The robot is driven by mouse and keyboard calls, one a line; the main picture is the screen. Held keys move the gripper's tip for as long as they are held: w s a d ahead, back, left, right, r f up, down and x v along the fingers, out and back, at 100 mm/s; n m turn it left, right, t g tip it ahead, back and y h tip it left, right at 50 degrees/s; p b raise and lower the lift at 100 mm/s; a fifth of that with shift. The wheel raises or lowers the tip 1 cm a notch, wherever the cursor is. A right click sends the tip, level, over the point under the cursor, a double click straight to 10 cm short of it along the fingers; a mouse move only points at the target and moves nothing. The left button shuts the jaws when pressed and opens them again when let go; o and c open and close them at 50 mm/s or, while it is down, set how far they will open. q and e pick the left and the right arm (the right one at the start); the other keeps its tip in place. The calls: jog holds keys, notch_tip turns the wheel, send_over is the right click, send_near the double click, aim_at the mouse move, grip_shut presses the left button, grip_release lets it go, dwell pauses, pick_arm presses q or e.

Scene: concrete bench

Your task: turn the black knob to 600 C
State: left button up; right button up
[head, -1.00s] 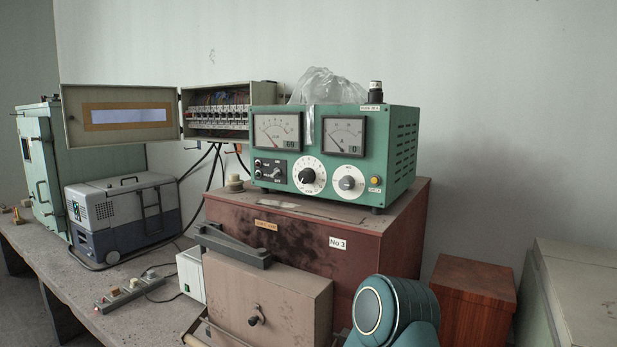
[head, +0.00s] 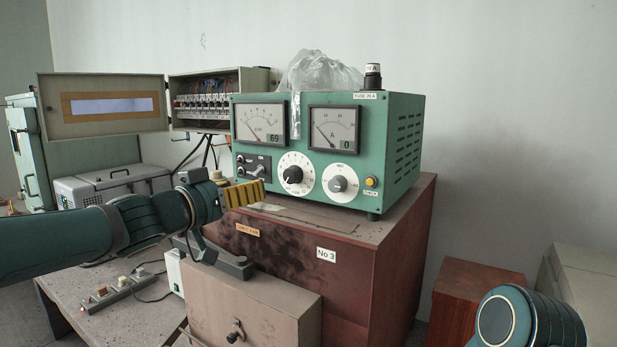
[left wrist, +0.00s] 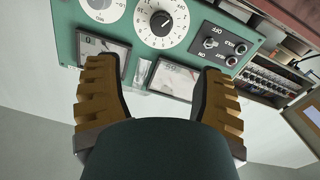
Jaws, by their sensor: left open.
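The black knob (head: 293,174) sits on a white round dial on the front of the green control box (head: 405,190). In the left wrist view the black knob (left wrist: 160,19) shows at the top, upside down, with its scale around it. My left gripper (head: 258,191) is in front of the box, a little left of and below the knob, apart from it. In the left wrist view my left gripper (left wrist: 157,68) is open, with two yellow-brown fingers spread and nothing between them. My right gripper is out of view.
A grey knob (head: 338,184) and a yellow button (head: 371,182) are right of the black knob. A toggle panel (head: 252,166) is left of it. Two meters are above, the left one's display reading 69. The box stands on a red-brown cabinet (head: 395,245).

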aim_at(289, 176)
pick_arm(q)
jog(key=x, duration=1.3)
jog(key=shift+w+f, duration=0.15)
jog(key=shift+w, duration=0.1)
jog(key=shift+c, duration=0.2)
grip_shut()
